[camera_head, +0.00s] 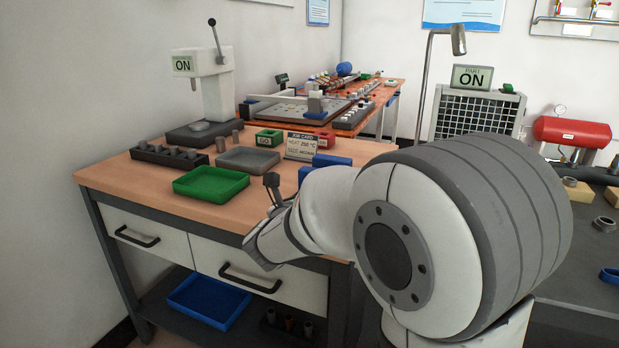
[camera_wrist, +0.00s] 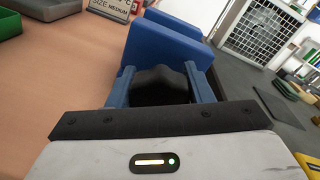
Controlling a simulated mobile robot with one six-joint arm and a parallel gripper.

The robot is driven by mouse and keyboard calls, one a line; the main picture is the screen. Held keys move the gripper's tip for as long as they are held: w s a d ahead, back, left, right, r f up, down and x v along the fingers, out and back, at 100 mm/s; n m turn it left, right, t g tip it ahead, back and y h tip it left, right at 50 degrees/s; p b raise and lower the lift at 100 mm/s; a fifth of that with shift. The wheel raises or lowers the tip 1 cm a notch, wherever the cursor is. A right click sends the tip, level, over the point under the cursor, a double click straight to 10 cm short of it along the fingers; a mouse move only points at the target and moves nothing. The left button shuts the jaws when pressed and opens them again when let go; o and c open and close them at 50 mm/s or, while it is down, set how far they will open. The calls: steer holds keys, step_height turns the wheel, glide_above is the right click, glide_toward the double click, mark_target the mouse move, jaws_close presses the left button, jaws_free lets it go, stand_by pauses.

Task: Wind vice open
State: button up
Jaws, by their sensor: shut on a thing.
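The blue vice (camera_wrist: 165,42) stands at the right edge of the wooden bench and fills the top middle of the wrist view. In the head view its blue top (camera_head: 333,160) shows just above my arm, which hides the rest. My gripper (camera_wrist: 160,70) has its two blue fingers on either side of a dark knob-like part (camera_wrist: 160,88) in front of the vice, and is shut on it. This looks like the vice handle. How far apart the vice jaws are cannot be told.
On the bench (camera_head: 130,172) are a green tray (camera_head: 210,184), a grey tray (camera_head: 248,160), a job card (camera_head: 300,146) and a small press (camera_head: 212,88). The card stands close left of the vice. A grey floor lies to the right in the wrist view.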

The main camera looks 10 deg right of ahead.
steer(key=shift+w+a+r+n+p, duration=0.1)
steer(key=shift+r+n+p, duration=0.15)
steer(key=shift+n+p, duration=0.8)
steer(key=shift+f+n+p, duration=0.15)
steer(key=shift+n+p, duration=0.2)
steer(key=shift+p, duration=0.3)
steer(key=o, duration=0.7)
steer(key=shift+a+f, duration=0.1)
steer(key=shift+o, duration=1.3)
steer(key=p+v, duration=0.1)
steer(key=v, duration=0.5)
steer(key=shift+s+a, duration=0.15)
steer(key=shift+s, duration=0.05)
steer(key=shift+s+a, duration=0.25)
steer(key=shift+s, duration=0.3)
